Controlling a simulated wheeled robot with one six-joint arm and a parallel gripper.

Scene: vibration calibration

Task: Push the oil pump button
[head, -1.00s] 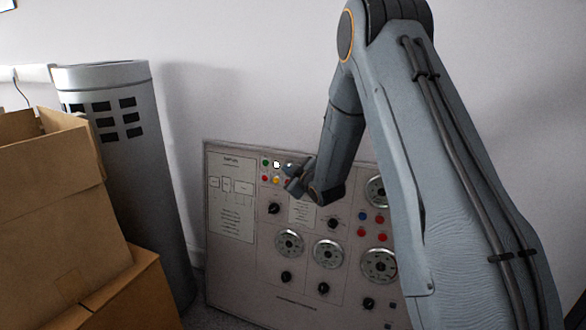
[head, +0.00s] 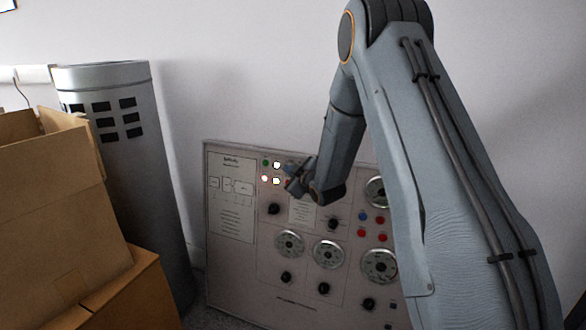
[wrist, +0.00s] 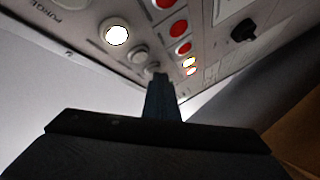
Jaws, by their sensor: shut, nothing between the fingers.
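The control panel (head: 230,270) leans against the wall. Its upper part has a cluster of small buttons and lamps, where a green one (head: 265,162) and several brightly lit ones (head: 276,181) show. I cannot read which one is the oil pump button. My gripper (head: 291,180) is shut and empty, in front of the panel just right of the lit lamps, hiding part of the cluster. In the wrist view its closed fingers (wrist: 157,85) point at a pale round button (wrist: 152,67); the tip appears at or very near it, and I cannot tell whether it touches.
The wrist view shows a lit white button (wrist: 117,35), red buttons (wrist: 178,28) and a black knob (wrist: 243,30). Dials (head: 328,253) fill the lower panel. Cardboard boxes (head: 60,200) and a grey cylinder (head: 150,190) stand to the left.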

